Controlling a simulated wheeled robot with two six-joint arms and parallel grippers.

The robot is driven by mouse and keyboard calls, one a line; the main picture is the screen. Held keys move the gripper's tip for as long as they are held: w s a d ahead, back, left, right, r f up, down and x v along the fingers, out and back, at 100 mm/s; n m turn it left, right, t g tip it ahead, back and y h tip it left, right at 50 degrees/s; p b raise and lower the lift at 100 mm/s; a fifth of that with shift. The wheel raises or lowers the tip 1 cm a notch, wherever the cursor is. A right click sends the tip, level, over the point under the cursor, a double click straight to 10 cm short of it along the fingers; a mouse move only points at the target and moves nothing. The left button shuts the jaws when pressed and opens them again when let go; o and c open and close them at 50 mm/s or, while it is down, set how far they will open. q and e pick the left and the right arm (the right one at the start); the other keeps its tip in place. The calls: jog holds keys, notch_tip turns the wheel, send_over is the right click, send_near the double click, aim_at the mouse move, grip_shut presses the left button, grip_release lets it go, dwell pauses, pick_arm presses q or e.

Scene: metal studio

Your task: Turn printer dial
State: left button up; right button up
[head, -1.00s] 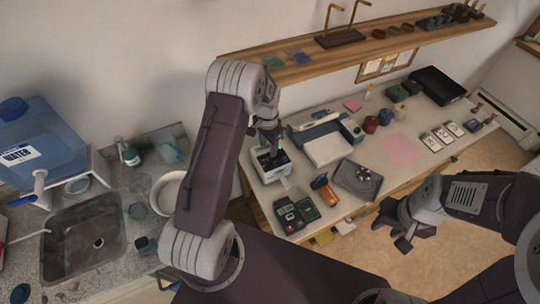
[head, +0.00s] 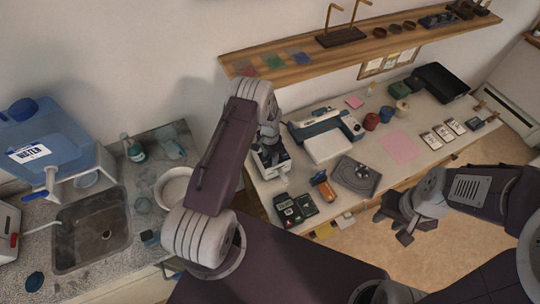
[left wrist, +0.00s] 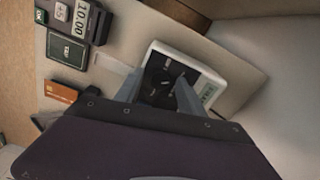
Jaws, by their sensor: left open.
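The printer, a small white box (head: 283,166) with a dark top panel, stands at the near left end of the worktable, partly hidden by my left arm. In the left wrist view the white printer (left wrist: 210,78) shows its black panel with round dark knobs and a small pale display at its right edge. My left gripper (head: 268,150) is above the printer. In the wrist view its two grey fingers (left wrist: 157,80) are apart over the black panel; whether they touch a dial I cannot tell. My right gripper (head: 397,222) hangs empty in front of the table, fingers apart.
Dark card readers (head: 294,208), an orange item (head: 323,185) and a grey device with a round top (head: 357,174) are close to the printer. A white-and-blue machine (head: 326,133) stands behind. A wooden shelf (head: 300,65) runs above. A sink (head: 92,235) is at left.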

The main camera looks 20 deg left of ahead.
pick_arm(q)
jog(key=shift+a, duration=0.1)
jog(key=c, duration=0.3)
grip_shut()
